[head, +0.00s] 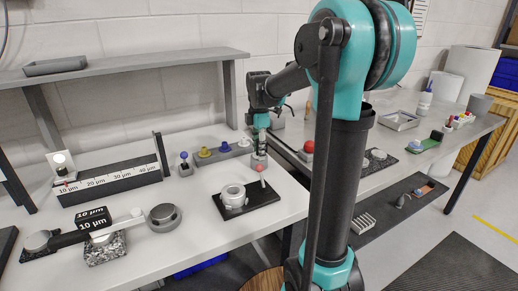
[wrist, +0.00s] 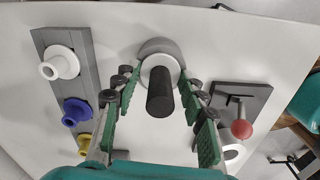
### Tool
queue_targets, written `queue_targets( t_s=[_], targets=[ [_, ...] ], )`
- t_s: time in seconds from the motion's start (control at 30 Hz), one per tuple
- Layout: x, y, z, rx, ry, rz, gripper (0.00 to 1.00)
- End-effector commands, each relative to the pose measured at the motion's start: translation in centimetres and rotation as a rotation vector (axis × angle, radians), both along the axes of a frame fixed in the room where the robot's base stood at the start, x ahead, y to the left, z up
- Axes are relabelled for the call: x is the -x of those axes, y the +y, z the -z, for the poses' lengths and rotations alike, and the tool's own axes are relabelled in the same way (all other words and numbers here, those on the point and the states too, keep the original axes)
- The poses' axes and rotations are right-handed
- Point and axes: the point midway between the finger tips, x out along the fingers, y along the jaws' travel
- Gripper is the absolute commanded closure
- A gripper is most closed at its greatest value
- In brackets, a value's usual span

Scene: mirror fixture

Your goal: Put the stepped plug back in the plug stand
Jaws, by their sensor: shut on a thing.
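My gripper (head: 259,152) is above the white table, fingers pointing down. In the wrist view its green pads (wrist: 160,88) are on either side of a dark cylinder with a pale collar, which I take to be the stepped plug (wrist: 160,98). A grey round body (wrist: 158,47) shows behind the collar; I cannot tell whether it is part of the plug or a stand under it. A grey strip (wrist: 43,40) to the left, likely the plug stand, carries a white plug (wrist: 60,65), a blue plug (wrist: 77,111) and a yellow plug (wrist: 84,143).
A black plate (head: 268,195) with a white ring (head: 232,195) and a red-knobbed post (head: 261,171) lies in front of the gripper. A long marked block (head: 112,185) is farther left.

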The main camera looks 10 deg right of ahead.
Motion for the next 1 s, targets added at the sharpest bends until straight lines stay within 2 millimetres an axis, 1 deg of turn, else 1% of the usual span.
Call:
queue_targets(
  t_s=[0.07, 0.1, 0.3, 0.57, 0.67, 0.77, 0.87, 1.0],
  targets=[
    [0.0, 0.0, 0.2, 0.000, 0.000, 0.000, 0.94],
    [0.0, 0.0, 0.2, 0.000, 0.000, 0.000, 0.57],
    [0.0, 0.0, 0.2, 0.000, 0.000, 0.000, 0.34],
    [0.0, 0.0, 0.2, 0.000, 0.000, 0.000, 0.34],
    [0.0, 0.0, -0.2, 0.000, 0.000, 0.000, 0.34],
    [0.0, 0.0, -1.3, 0.000, 0.000, 0.000, 0.34],
    [0.1, 0.0, -3.0, 0.000, 0.000, 0.000, 0.34],
    [0.1, 0.0, -5.9, 0.000, 0.000, 0.000, 0.34]
  ],
)
